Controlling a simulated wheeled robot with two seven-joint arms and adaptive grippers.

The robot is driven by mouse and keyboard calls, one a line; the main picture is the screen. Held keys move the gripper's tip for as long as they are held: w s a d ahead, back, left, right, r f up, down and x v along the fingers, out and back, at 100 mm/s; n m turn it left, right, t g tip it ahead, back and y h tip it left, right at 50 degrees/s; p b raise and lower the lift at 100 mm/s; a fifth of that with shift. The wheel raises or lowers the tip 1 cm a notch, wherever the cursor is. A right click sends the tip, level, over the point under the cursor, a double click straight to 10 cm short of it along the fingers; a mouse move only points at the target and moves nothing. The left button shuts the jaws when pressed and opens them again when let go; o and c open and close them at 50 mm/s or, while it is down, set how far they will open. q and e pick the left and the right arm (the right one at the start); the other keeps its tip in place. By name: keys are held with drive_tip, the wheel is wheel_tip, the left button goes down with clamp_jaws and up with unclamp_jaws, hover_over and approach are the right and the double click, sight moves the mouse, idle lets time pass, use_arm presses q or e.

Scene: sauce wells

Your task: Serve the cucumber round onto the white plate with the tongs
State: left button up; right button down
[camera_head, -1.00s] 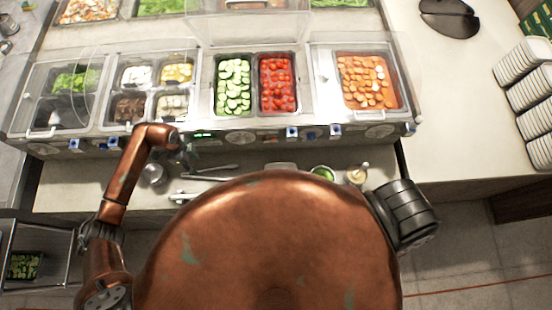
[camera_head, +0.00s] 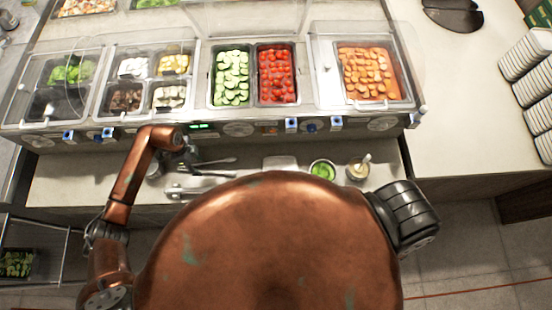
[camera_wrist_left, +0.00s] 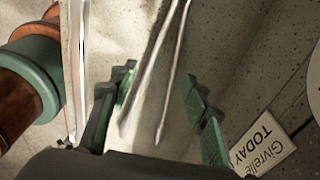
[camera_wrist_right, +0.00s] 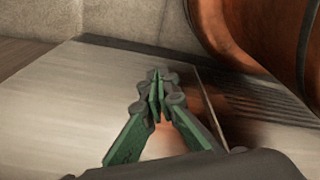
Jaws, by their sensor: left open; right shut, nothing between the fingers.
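Cucumber rounds (camera_head: 231,77) fill a dark pan in the topping counter, left of the cherry tomatoes. My left gripper (camera_head: 188,154) is low over the front ledge. In the left wrist view the left gripper (camera_wrist_left: 160,100) is open, and the slim silver arms of what look like the tongs (camera_wrist_left: 158,65) lie between its fingers, not gripped. A pale flat thing (camera_head: 280,163) on the ledge is partly hidden by my body; I cannot tell whether it is the white plate. My right gripper (camera_wrist_right: 157,95) is shut and empty, hidden from the head view.
A green-filled bowl (camera_head: 322,169) and a small cup (camera_head: 358,169) stand on the ledge. Clear lids and the counter's front rail (camera_head: 240,128) rise behind it. A printed card (camera_wrist_left: 264,145) lies beside the left gripper. White dishes are stacked at right; the right-hand worktop (camera_head: 460,120) is largely bare.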

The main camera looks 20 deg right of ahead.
use_arm(q)
wheel_tip(320, 180, down, 2)
drive_tip(key=shift+w+d+f+b, duration=0.1)
drive_tip(key=shift+d+b, duration=0.05)
drive_tip(key=shift+b, duration=0.25)
drive_tip(key=shift+f, duration=0.15)
drive_tip(key=shift+c, duration=0.9)
drive_tip(key=c, duration=0.5)
use_arm(e)
drive_tip(key=shift+s+f, duration=0.7)
drive_tip(key=shift+s, duration=0.25)
drive_tip(key=shift+s, duration=0.1)
